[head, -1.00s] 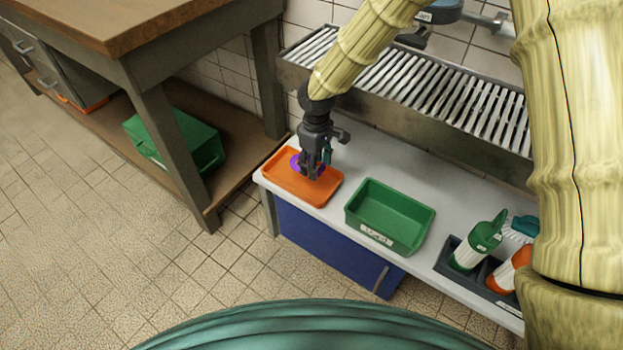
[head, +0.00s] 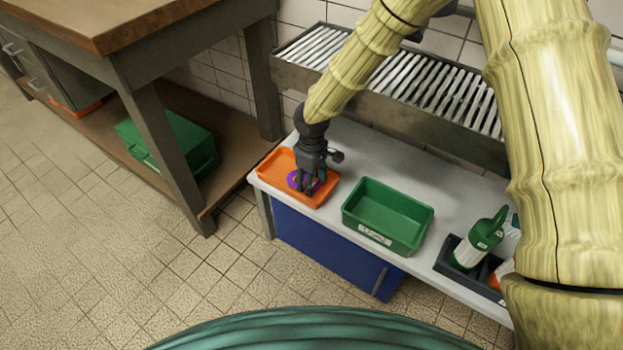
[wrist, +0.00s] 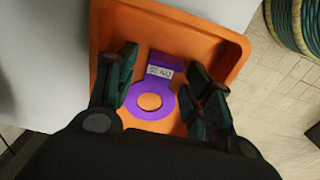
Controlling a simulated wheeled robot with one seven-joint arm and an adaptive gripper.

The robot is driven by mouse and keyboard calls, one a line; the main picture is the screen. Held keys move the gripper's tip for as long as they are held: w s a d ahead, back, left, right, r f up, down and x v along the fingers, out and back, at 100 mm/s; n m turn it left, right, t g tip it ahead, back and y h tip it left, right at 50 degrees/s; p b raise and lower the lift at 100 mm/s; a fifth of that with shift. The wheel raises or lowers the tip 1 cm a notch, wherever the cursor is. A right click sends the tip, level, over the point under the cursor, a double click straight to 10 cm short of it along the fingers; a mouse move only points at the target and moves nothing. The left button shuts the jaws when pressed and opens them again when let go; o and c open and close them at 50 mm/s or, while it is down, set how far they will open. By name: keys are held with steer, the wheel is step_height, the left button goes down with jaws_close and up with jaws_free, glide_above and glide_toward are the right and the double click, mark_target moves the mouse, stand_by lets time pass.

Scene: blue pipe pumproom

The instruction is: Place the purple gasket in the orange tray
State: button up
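The purple gasket (head: 294,179) is a flat ring with a labelled tab, and it lies inside the orange tray (head: 268,164). In the wrist view the ring of the gasket (wrist: 166,92) shows the tray's orange floor through its hole. The orange tray (wrist: 226,60) surrounds it there. My gripper (head: 308,189) is low over the tray. In the wrist view my gripper (wrist: 158,88) is open, with one finger on each side of the gasket. A gap shows beside the right finger; whether the left finger touches the ring I cannot tell.
A green bin (head: 388,215) stands right of the tray on the white bench (head: 350,150). A dark caddy (head: 448,259) with spray bottles (head: 480,245) is further right. A slatted metal rack (head: 400,80) runs behind the bench. A wooden table (head: 130,30) stands at the left.

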steer(key=o, duration=0.5)
step_height(320, 180, up, 12)
steer(key=p, duration=0.3)
steer(key=shift+r, duration=0.1)
stand_by(0.3)
